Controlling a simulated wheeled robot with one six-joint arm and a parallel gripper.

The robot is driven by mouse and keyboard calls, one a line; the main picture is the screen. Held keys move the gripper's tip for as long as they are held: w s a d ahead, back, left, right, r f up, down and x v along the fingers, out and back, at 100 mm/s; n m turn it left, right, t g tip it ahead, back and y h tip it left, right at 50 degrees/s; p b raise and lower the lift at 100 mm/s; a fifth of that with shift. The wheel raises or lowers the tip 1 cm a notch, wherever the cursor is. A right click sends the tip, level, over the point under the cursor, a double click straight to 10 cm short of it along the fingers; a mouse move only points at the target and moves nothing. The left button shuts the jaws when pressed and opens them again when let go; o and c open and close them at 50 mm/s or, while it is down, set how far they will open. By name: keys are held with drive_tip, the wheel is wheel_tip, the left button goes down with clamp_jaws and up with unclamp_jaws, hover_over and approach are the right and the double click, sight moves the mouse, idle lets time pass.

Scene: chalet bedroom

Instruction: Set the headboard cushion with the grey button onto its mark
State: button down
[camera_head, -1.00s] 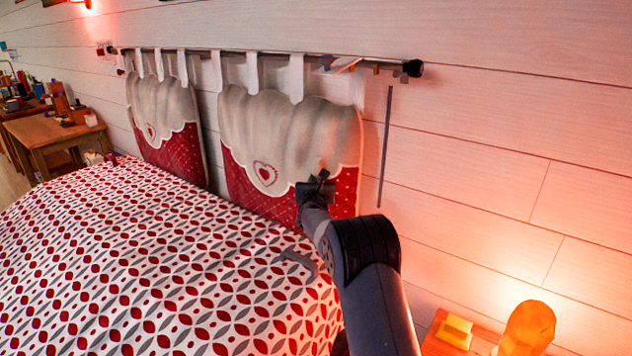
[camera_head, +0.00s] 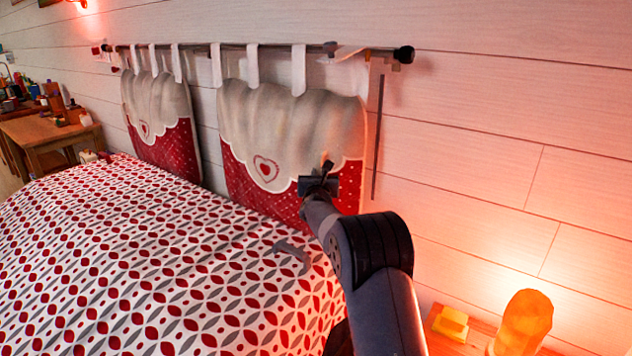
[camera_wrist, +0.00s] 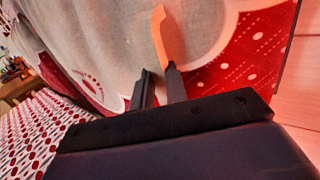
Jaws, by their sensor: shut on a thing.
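Two red and grey headboard cushions hang by white tabs from a rod (camera_head: 232,46) on the wall. The right cushion (camera_head: 290,125) has a heart patch and a scalloped edge; it also shows in the wrist view (camera_wrist: 215,75). The left cushion (camera_head: 160,105) hangs apart from it. I cannot make out a grey button on either. My gripper (camera_head: 322,176) is at the right cushion's lower right front, shut on it; the exact held spot is unclear. In the wrist view its fingers (camera_wrist: 158,90) are close together, with an orange-lit strip (camera_wrist: 160,35) beyond them.
A thin dark vertical strip (camera_head: 378,135) lies on the wall just right of the right cushion. The patterned bed (camera_head: 150,260) fills the left foreground. A glowing lamp (camera_head: 522,322) and a yellow block (camera_head: 450,323) are at lower right. A wooden table (camera_head: 45,135) stands far left.

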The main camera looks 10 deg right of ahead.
drive_tip(key=c, duration=1.4)
unclamp_jaws()
drive_tip(key=s+a+b, duration=0.2)
drive_tip(key=s, duration=0.8)
drive_tip(key=shift+s+b, duration=0.3)
drive_tip(key=shift+b, duration=0.1)
drive_tip(key=shift+a, duration=0.1)
drive_tip(key=w+p, duration=0.1)
drive_tip(key=w, duration=0.2)
drive_tip(key=w+d+p, duration=0.1)
drive_tip(key=w, duration=0.2)
drive_tip(key=w+d, duration=0.1)
drive_tip(key=w, duration=0.2)
drive_tip(key=shift+w+p, duration=0.35)
drive_tip(key=shift+p, duration=0.05)
drive_tip(key=shift+w+d, duration=0.1)
drive_tip(key=shift+w, duration=0.45)
drive_tip(key=shift+w+a+p, duration=0.15)
drive_tip(key=shift+a+p, duration=0.1)
drive_tip(key=shift+p, duration=0.2)
